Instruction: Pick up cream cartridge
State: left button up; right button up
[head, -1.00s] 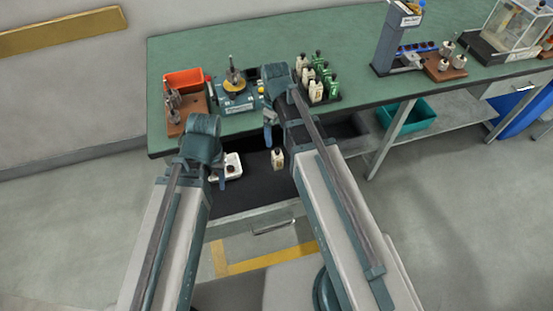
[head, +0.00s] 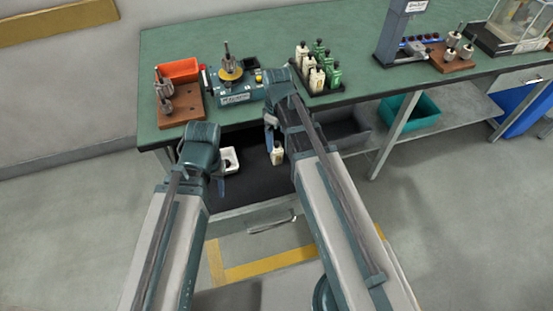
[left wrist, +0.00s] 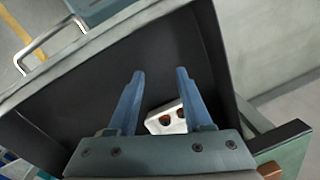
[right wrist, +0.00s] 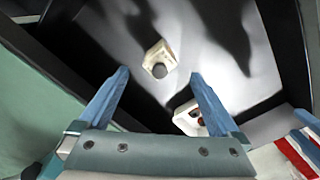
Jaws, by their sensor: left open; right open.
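A cream cartridge (head: 277,154) with a dark cap stands in the open drawer (head: 255,190) under the bench. In the right wrist view the cartridge (right wrist: 160,52) is seen from above, just beyond and between the fingertips. My right gripper (head: 268,136) is open and empty, above the drawer near the cartridge and apart from it. My left gripper (head: 217,186) is open and empty over the drawer's left part. A white holder (head: 230,160) with dark round openings lies in the drawer; it also shows in the left wrist view (left wrist: 160,118), partly hidden by a finger.
On the green bench (head: 185,50) a black rack holds several cream and green cartridges (head: 318,70). A winding fixture (head: 235,85), an orange bin (head: 180,70) and a brown block (head: 180,107) stand left of it. The drawer walls and bench edge surround the grippers.

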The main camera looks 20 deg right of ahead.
aim_at(276, 142)
pick_arm(q)
jog(key=shift+f, duration=0.3)
pick_arm(e)
jog(key=shift+f, duration=0.25)
pick_arm(q)
notch_tip(276, 142, down, 5)
jog(key=b, duration=0.5)
pick_arm(e)
notch_tip(276, 142, down, 5)
jog(key=shift+f, duration=0.1)
jog(key=c, duration=1.5)
pick_arm(q)
jog(key=shift+r, duration=0.1)
pick_arm(e)
jog(key=shift+o, duration=0.2)
jog(key=shift+r, duration=0.25)
pick_arm(q)
notch_tip(276, 142, up, 10)
jog(key=p, duration=1)
pick_arm(e)
notch_tip(276, 142, up, 10)
jog(key=shift+f, duration=0.1)
